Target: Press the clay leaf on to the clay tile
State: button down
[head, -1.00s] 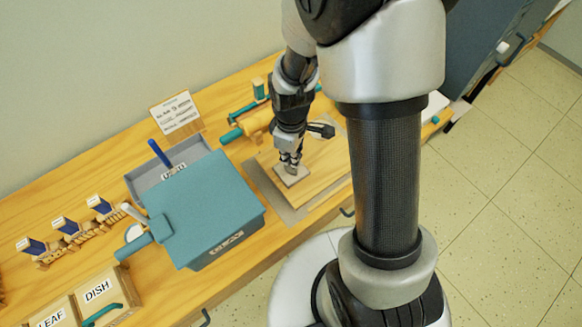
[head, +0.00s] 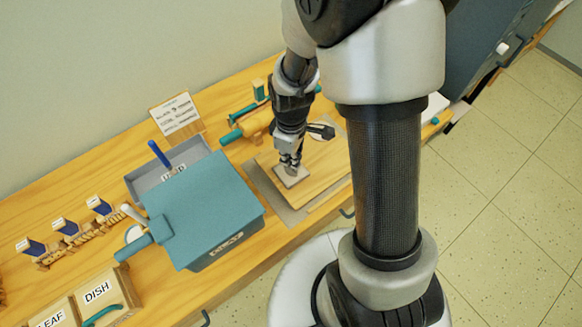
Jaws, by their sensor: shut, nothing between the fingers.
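The clay tile (head: 283,180) is a small pale grey-brown square on a wooden board (head: 322,171) on the workbench. My gripper (head: 291,169) points down over the tile with its fingers shut and empty. The fingertips are at or very close to the tile's top; I cannot tell whether they touch. I cannot make out the clay leaf; it may be hidden under the fingers.
A teal-lidded box (head: 205,215) stands left of the board, beside a grey tray (head: 160,180) with a blue-handled tool. A rolling pin (head: 257,121) lies behind. Boxes labelled LEAF (head: 50,318) and DISH (head: 97,292) stand at front left.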

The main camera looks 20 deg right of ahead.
jog(key=shift+f, duration=0.2)
dwell(0.3)
jog(key=shift+f+b, duration=0.7)
jog(key=shift+f, duration=0.05)
jog(key=shift+f, duration=0.1)
dwell(0.3)
notch_tip(320, 180, up, 9)
jog(key=p, duration=0.7)
dwell(0.5)
